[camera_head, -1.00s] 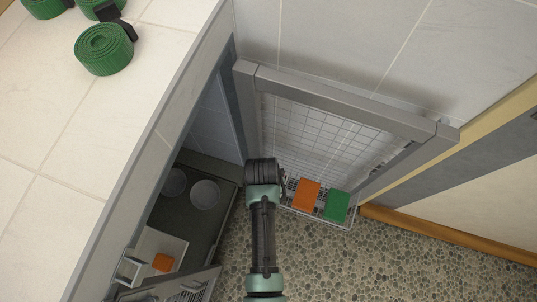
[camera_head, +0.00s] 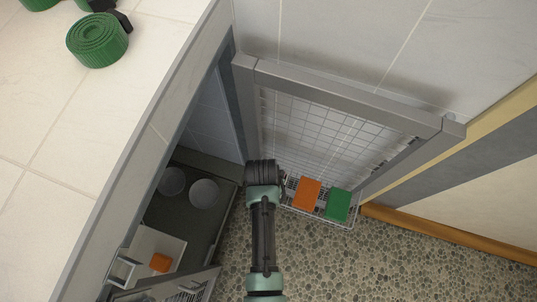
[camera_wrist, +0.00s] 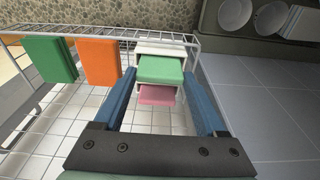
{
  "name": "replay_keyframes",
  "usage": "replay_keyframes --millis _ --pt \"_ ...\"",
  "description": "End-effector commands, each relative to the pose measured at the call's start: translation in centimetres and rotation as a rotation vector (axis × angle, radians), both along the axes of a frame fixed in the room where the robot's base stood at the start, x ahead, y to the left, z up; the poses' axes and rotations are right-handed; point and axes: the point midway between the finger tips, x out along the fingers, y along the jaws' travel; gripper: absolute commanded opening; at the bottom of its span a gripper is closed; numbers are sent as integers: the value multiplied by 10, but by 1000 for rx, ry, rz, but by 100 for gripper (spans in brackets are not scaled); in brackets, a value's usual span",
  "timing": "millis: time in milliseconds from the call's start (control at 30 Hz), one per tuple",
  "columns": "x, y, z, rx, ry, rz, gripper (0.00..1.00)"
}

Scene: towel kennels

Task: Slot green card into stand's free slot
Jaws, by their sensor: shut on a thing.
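In the wrist view, my gripper (camera_wrist: 161,76) has two blue fingers shut on the sides of a pale green card (camera_wrist: 161,70). The card lies in the upper opening of a small white stand (camera_wrist: 163,48), which rises behind and around it. How deep the card sits is hard to tell. A pink card (camera_wrist: 156,95) shows just below it. The stand is by the rim of a wire basket. In the head view, my arm's end (camera_head: 263,173) hides the fingers, the stand and both cards.
An orange block (camera_head: 307,194) and a dark green block (camera_head: 338,205) stand beside my gripper in the wire basket (camera_head: 318,217) on the open mesh door (camera_head: 325,128). Two metal bowls (camera_head: 204,192) lie in the kennel at left. Green coils (camera_head: 98,40) sit on the tiled top.

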Motion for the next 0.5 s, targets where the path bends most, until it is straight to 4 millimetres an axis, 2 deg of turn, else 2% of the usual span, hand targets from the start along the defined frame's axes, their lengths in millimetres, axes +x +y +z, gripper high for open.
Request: replay_keyframes --millis 233,267,400,500 --pt "0 0 0 0 0 0 0" --pt "0 0 0 0 0 0 75" --pt "0 0 0 0 0 0 100" --pt "0 0 0 0 0 0 100"
